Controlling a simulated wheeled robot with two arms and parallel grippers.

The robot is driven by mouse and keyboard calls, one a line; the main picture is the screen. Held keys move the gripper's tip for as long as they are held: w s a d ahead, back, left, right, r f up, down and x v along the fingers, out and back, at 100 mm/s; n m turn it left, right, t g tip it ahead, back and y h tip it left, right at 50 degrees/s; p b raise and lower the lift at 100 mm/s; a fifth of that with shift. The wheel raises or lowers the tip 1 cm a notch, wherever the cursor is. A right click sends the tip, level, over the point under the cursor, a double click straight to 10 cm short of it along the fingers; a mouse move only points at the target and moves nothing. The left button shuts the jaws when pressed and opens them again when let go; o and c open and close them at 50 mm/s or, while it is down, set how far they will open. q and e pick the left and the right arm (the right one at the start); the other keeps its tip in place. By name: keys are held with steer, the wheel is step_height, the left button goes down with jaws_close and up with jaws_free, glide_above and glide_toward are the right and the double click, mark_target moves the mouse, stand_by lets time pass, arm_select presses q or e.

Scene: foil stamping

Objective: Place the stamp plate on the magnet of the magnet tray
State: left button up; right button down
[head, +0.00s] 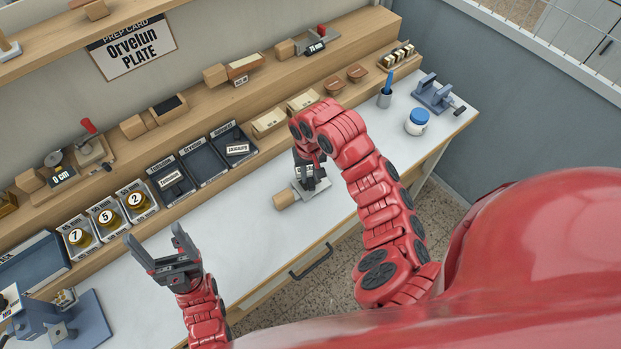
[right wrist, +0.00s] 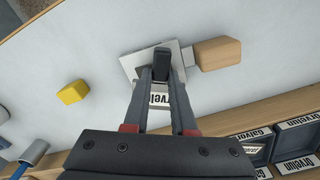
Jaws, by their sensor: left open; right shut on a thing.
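The magnet tray is a grey metal plate (right wrist: 130,64) with a wooden handle (right wrist: 217,53); in the head view its handle (head: 287,198) points left on the white bench. My right gripper (head: 308,180) is over the metal plate, pointing down. My left gripper (head: 155,240) is open and empty above the bench's front left.
A yellow block (right wrist: 73,92) lies beside the magnet tray. Labelled dark bins (head: 205,161) line the shelf foot; the middle one looks empty. Numbered tins (head: 107,217) stand left. A blue-lidded jar (head: 417,121) and a blue-grey fixture (head: 435,95) stand right.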

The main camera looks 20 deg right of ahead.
mark_target(311, 176)
steer(key=shift+w+d+f, duration=0.15)
steer(key=shift+w+d, duration=0.2)
steer(key=shift+w, duration=0.2)
step_height(311, 176, down, 2)
steer(key=shift+p, duration=0.65)
steer(key=shift+f, duration=0.65)
steer(key=shift+f, duration=0.2)
steer(key=c, duration=0.7)
jaws_free()
steer(key=shift+c, duration=0.2)
